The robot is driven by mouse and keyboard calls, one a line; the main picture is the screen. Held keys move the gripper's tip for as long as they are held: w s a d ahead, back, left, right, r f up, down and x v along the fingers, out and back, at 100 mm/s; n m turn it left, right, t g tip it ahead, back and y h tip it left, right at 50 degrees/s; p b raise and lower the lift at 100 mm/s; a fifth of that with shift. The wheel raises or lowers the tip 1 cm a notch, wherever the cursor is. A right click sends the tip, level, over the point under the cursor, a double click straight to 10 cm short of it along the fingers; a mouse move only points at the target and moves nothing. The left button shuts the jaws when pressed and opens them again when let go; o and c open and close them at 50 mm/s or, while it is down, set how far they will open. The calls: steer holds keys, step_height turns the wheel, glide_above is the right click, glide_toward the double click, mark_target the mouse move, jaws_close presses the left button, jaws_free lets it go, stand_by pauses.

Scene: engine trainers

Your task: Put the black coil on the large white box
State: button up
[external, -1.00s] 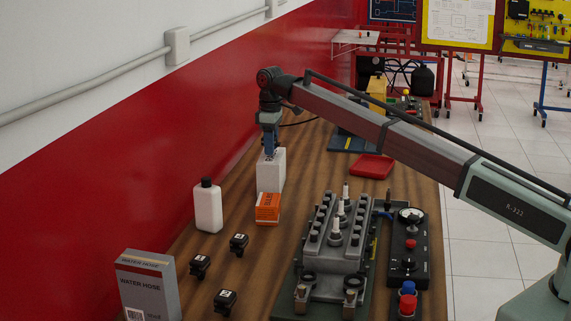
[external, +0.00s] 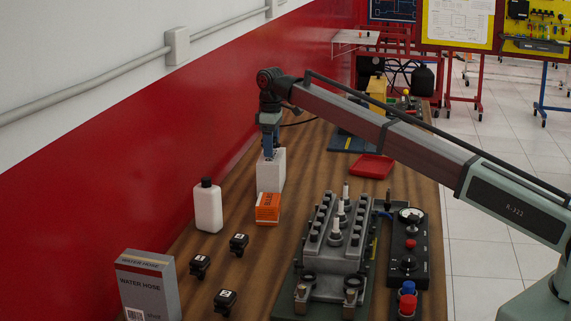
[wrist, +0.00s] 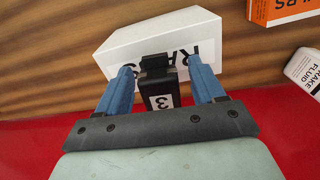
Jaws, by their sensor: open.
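The large white box (external: 270,178) stands upright near the red wall, and its lettered face shows in the wrist view (wrist: 122,48). My gripper (external: 270,154) is at the top of this box, pointing down. In the wrist view its two blue fingers (wrist: 165,80) are open, one on each side of a black coil (wrist: 160,92) marked 3. There are gaps between the coil and the fingers. The coil appears to be on the box's top, but its underside is hidden. Three more black coils (external: 238,245) lie on the table at the front left.
An orange box (external: 267,208) stands just in front of the white box, with a white bottle (external: 208,206) to its left. A grey water hose box (external: 148,287) is at the front left. An engine block (external: 335,240) fills the middle right. A red tray (external: 371,167) lies behind it.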

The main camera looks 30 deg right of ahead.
step_height(320, 180, up, 12)
stand_by(0.6)
